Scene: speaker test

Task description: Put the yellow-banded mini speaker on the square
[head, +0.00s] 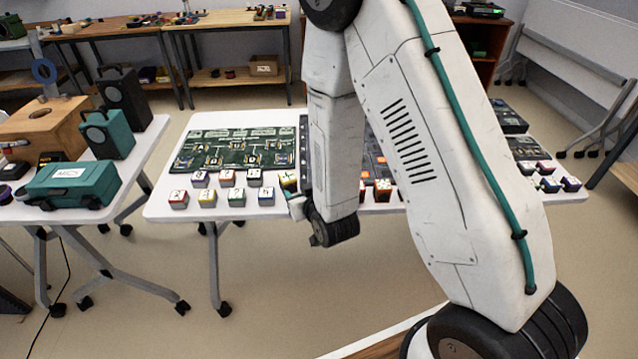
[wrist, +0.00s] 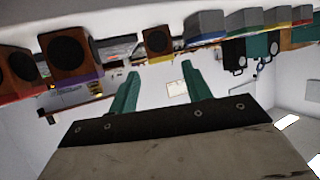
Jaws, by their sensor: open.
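The yellow-banded mini speaker (wrist: 158,41) is a small brown box with a dark round front and a yellow band, in the wrist view, which is upside down. In the head view it appears to be the yellowish box (head: 289,181) at the table's front edge, partly covered by my arm. My gripper (wrist: 160,84) has two teal fingers, spread apart with nothing between them, pointing toward this speaker and apart from it in the picture. In the head view my gripper is mostly hidden behind my forearm. I cannot pick out the square; my arm covers the table's middle.
Several grey-sided boxes with coloured bands (head: 238,199) stand close on the left; brown speakers, one purple-banded (wrist: 68,52), stand on the other side. A green board (head: 235,135) lies behind.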

